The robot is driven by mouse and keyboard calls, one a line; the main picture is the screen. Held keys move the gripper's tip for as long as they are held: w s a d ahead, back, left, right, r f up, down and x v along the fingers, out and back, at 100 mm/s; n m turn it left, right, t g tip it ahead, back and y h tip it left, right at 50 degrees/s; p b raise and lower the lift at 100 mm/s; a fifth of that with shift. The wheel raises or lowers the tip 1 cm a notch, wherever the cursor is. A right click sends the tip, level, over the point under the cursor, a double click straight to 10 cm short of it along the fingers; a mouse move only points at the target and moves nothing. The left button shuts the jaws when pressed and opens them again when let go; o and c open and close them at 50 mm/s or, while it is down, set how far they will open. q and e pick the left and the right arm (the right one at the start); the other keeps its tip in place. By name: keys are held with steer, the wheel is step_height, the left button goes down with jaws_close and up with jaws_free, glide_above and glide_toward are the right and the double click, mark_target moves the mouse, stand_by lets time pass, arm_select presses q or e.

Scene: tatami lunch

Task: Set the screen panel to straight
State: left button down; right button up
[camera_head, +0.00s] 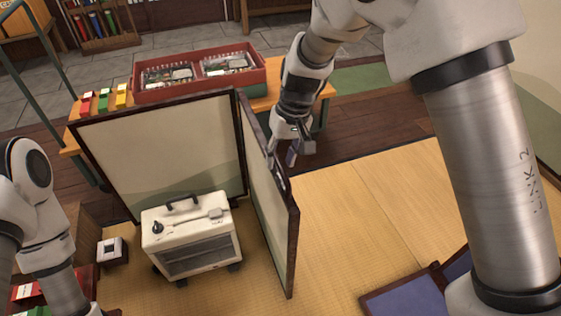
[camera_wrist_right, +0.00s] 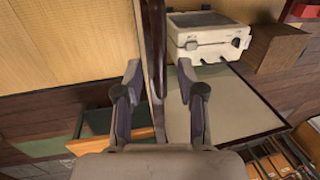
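The folding screen has cream panels in dark frames, and its two visible panels stand upright at an angle to each other. One panel (camera_head: 155,140) faces forward at the back left. The other panel (camera_head: 268,205) swings toward the front right. My right gripper (camera_head: 283,152) is at that panel's top edge. In the right wrist view the dark panel edge (camera_wrist_right: 152,45) runs between the fingers of my right gripper (camera_wrist_right: 160,72), which are apart with gaps beside the edge. My left arm shows at the left, but its gripper is outside the frame.
A red tray (camera_head: 205,91) sits on a low wooden table (camera_head: 68,144) behind. A small dark box with a white top (camera_head: 112,251) is at left. The tatami (camera_head: 350,215) beside the right panel is clear.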

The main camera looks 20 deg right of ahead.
steer(key=shift+f, duration=0.1)
steer(key=shift+c, duration=0.3)
jaws_close()
steer(key=shift+d, duration=0.1)
